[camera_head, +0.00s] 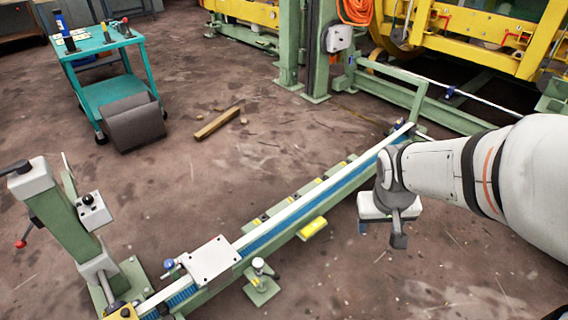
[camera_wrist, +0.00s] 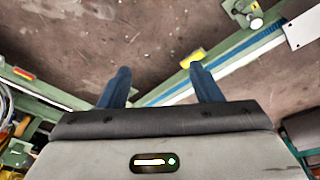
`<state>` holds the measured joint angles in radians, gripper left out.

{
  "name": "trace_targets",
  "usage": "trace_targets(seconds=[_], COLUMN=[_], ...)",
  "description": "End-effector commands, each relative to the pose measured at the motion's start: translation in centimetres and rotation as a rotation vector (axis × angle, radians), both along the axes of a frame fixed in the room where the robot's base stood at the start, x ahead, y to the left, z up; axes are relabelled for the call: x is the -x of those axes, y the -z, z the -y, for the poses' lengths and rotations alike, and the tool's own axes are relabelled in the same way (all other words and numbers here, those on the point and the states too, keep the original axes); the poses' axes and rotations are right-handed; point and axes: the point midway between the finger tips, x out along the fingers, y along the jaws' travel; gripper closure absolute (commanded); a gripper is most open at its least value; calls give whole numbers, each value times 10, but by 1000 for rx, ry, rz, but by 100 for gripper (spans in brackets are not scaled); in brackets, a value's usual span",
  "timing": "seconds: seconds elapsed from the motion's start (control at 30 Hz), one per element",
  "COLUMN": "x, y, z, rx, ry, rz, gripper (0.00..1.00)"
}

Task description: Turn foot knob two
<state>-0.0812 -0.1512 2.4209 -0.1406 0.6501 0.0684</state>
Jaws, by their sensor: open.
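A foot with a pale round knob (camera_head: 258,264) stands on a small green plate in front of the long green rail. It also shows at the top of the wrist view, where its knob (camera_wrist: 256,23) is partly visible. I cannot tell from any marking whether it is foot knob two. My gripper (camera_head: 380,234) hangs in the air right of this foot, near the rail's far half. In the wrist view my gripper (camera_wrist: 160,72) has its two blue fingers apart, with nothing between them. The knob is well away from the fingers.
The long rail (camera_head: 334,188) with a blue strip runs diagonally, carrying a white plate (camera_head: 209,260). A green post (camera_head: 72,220) with a crank stands at left. A teal cart (camera_head: 110,85), a dark box (camera_head: 133,122) and a wooden block (camera_head: 217,123) are behind. The front floor is clear.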

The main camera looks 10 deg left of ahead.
Motion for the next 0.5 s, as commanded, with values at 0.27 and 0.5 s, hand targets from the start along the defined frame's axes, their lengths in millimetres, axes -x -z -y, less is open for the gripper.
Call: trace_targets(seconds=[0.27,0.5], x=[-135,-219], y=[64,140], z=[-9,-49], rx=[78,53], ry=[-267,-531], rz=[212,403], gripper=[42,42])
